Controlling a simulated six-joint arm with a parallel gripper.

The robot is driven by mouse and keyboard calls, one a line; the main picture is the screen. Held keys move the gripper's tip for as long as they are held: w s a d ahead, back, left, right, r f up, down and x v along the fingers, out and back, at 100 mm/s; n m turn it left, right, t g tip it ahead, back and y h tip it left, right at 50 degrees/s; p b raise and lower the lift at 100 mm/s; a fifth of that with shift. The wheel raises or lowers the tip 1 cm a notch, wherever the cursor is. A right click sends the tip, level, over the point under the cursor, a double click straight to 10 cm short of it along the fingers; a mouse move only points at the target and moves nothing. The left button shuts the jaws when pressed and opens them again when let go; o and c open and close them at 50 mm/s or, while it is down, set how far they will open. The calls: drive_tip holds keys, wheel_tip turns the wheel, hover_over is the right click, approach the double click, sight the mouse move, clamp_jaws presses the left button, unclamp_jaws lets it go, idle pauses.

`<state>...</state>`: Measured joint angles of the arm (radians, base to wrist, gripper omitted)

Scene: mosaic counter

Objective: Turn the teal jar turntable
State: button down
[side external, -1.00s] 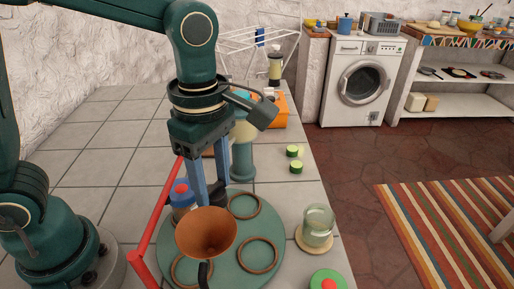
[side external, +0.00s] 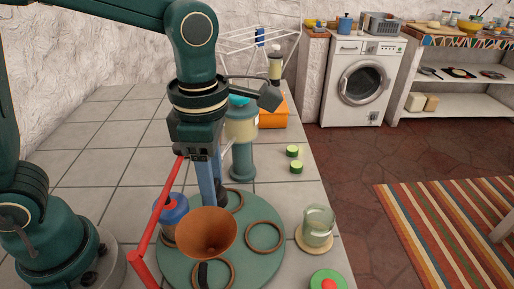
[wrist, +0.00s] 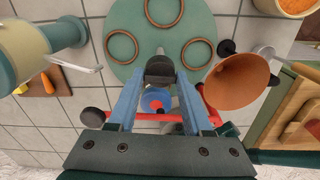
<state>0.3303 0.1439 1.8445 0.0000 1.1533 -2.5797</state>
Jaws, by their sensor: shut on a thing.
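The teal turntable (side external: 247,262) is a flat disc with three brown rings on its top. My gripper (side external: 218,198) points down and is shut on this knob. In the wrist view the black knob (wrist: 160,67) sits between the blue fingertips, and the blue jar (wrist: 153,98) shows between the fingers. In the side view an orange-brown funnel (side external: 206,232) hides the knob's lower part and some of the disc.
A red bar (side external: 146,240) runs along the turntable's left. A glass (side external: 318,222) stands on a round coaster at the right. A teal cylindrical device (side external: 242,155) stands behind. Green pieces (side external: 296,167) lie to its right. The back-left counter tiles are clear.

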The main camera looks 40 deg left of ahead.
drive_tip(key=shift+r+n, duration=0.1)
drive_tip(key=shift+n, duration=0.6)
drive_tip(key=shift+c, duration=1.6)
unclamp_jaws()
drive_tip(key=shift+r, duration=2.5)
